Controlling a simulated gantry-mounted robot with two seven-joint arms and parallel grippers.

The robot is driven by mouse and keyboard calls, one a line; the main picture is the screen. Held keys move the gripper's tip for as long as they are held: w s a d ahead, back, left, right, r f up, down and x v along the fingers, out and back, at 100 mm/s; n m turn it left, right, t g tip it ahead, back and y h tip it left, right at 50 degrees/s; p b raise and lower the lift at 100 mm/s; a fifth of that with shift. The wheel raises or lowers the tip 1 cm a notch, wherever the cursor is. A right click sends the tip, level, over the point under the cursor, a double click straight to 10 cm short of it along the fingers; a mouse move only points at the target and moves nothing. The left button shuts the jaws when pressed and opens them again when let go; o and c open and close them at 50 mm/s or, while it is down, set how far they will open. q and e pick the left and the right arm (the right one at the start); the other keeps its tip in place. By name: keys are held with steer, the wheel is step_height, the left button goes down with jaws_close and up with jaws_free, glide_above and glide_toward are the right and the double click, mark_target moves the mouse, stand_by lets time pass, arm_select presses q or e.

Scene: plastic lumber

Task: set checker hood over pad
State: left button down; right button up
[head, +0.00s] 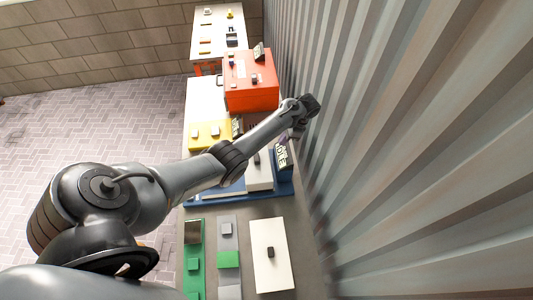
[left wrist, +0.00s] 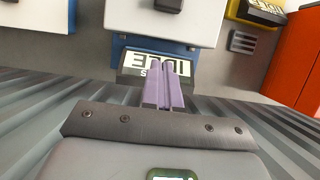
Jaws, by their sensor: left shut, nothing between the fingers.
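My left gripper (head: 283,141) is shut and empty, beside the corrugated wall. Its purple fingers (left wrist: 166,88) lie together in the left wrist view and cover part of a sign reading IDLE (left wrist: 135,62); I cannot tell whether they touch it. The sign (head: 284,158) stands on the edge of a blue base (head: 283,188). A white block with a dark knob (head: 259,178), possibly the checker hood, is on that base, partly hidden by my arm. It also shows in the left wrist view (left wrist: 150,22). I cannot make out a pad with certainty. My right gripper is not in view.
An orange box (head: 251,95) and a yellow station (head: 207,141) stand farther back. Green (head: 194,249) and grey (head: 229,239) strips and a white plate with a dark knob (head: 268,275) lie in front. The corrugated wall (head: 420,130) closely borders the right side.

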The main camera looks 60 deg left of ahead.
arm_select(q)
steer(key=b, duration=0.3)
glide_above(265, 160)
steer(key=w, duration=0.2)
steer(key=f, duration=0.9)
steer(key=shift+s+d, duration=0.25)
steer(key=shift+d, duration=0.05)
steer(key=shift+s+a, duration=0.25)
steer(key=shift+s, duration=0.3)
steer(key=shift+s+a+f+p, duration=0.1)
steer(key=shift+s+p, duration=0.1)
steer(key=shift+p, duration=0.15)
